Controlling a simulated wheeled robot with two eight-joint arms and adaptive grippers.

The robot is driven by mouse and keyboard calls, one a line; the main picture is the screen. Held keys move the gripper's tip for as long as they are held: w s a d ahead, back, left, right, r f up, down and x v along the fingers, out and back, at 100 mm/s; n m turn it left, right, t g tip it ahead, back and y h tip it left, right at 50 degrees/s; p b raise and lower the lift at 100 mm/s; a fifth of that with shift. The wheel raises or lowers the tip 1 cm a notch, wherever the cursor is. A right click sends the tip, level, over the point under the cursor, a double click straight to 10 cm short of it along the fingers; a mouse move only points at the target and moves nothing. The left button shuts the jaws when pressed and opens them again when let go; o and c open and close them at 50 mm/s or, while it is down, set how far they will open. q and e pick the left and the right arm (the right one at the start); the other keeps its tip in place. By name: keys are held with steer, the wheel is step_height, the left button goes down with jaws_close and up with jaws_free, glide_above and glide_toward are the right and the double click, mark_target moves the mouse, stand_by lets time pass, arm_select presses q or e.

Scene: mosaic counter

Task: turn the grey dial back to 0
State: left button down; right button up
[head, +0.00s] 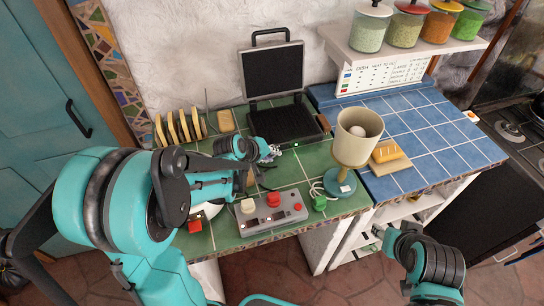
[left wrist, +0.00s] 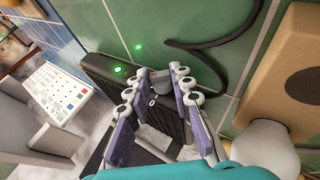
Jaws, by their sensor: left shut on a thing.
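The grey dial (left wrist: 160,74) is a small grey piece at the front edge of the black grill, seen between the fingertips in the left wrist view. My left gripper (left wrist: 164,82) is shut on it, one finger on each side. In the head view my left gripper (head: 270,153) is at the front of the open grill (head: 288,122), and the dial is hidden there. A green light (left wrist: 119,70) glows beside the dial. My right gripper (head: 380,233) is low at the right, away from the grill; its fingers are unclear.
A grey control box (head: 288,217) with red and cream knobs stands in front. A cream-shaded lamp (head: 357,140) stands right of the grill. Bread on a board (head: 388,163) lies on the blue tiles. A rack (head: 180,127) with upright slices is left. Jars line the shelf above.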

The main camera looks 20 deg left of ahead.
arm_select(q)
steer(key=shift+s+a+f+t+h+b, duration=0.15)
steer(key=shift+f+t+h+b, duration=0.1)
steer(key=shift+t+h+b, duration=0.2)
steer(key=shift+r, duration=0.15)
steer(key=c, duration=1.6)
jaws_free()
steer(key=shift+r, duration=0.1)
steer(key=v, duration=1.1)
steer(key=shift+s+a+r, duration=0.2)
steer(key=shift+s, duration=0.1)
